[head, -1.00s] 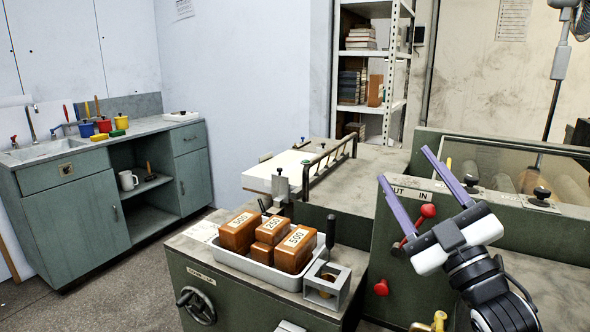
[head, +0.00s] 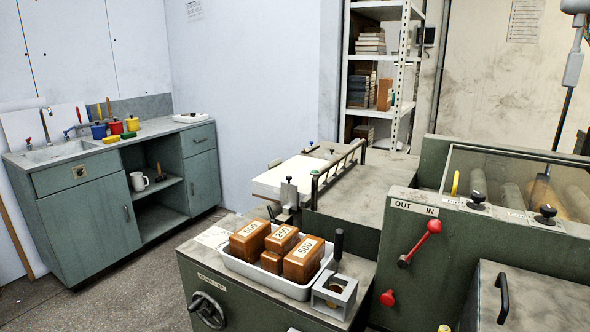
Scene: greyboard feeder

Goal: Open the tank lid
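A grey flat lid (head: 545,305) with a black bar handle (head: 503,298) lies at the lower right of the head view, on top of the green machine. I take it to be the tank lid; it looks closed, and its right and near parts are cut off by the frame edge. Neither of my grippers is in view.
A red-knobbed lever (head: 421,243) sits beside the OUT/IN label, with a red knob (head: 387,298) below it. A clear-fronted roller section (head: 515,185) stands behind the lid. A tray (head: 260,278) of orange weight blocks and a metal bracket (head: 335,295) stand left.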

